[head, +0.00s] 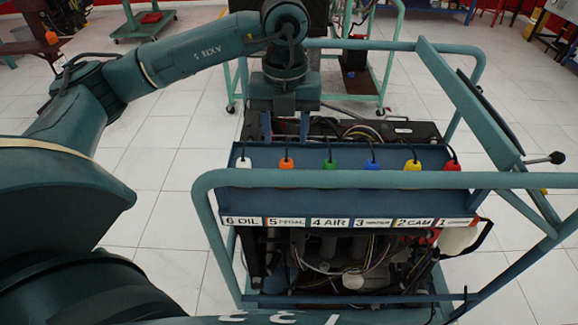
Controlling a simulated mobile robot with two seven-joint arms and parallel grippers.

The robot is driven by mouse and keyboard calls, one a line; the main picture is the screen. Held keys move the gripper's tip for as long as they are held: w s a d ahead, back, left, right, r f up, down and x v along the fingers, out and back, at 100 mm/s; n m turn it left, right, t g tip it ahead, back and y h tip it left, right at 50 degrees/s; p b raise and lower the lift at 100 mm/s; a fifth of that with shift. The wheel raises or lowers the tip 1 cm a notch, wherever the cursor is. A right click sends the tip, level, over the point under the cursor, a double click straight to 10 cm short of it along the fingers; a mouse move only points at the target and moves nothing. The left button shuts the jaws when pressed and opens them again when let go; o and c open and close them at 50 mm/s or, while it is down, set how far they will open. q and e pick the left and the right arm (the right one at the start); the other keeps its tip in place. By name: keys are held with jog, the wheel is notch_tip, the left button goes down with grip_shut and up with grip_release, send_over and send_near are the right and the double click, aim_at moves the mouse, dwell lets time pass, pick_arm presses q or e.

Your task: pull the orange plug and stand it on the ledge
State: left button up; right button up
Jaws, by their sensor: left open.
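The orange plug (287,163) sits in the blue panel behind the label strip, second from the left in a row of coloured plugs, with a dark cord rising from its top. My left gripper (286,128) points down with its two fingers apart and empty. In the picture it is just above the orange plug, and the plug is not between the fingers. The blue ledge (345,181) runs along the front of the row, above the numbered labels. My right gripper does not show.
A white plug (243,163) stands left of the orange one and a green plug (330,164) right of it, with blue, yellow and red plugs further right. The teal frame rail (215,179) crosses in front. A slanted teal panel (470,103) stands at right.

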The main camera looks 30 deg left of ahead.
aim_at(286, 161)
pick_arm(q)
jog(key=shift+f+b, duration=3.05)
jog(key=shift+f, duration=0.95)
jog(key=shift+f+b, duration=0.4)
jog(key=shift+f, duration=0.15)
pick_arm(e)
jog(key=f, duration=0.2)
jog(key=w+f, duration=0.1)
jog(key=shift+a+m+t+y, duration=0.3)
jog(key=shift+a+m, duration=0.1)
pick_arm(q)
jog(key=shift+d, duration=0.1)
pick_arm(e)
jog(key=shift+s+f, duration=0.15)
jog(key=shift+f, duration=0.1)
pick_arm(q)
grip_shut()
jog(key=shift+r, duration=0.1)
jog(key=shift+r, duration=0.1)
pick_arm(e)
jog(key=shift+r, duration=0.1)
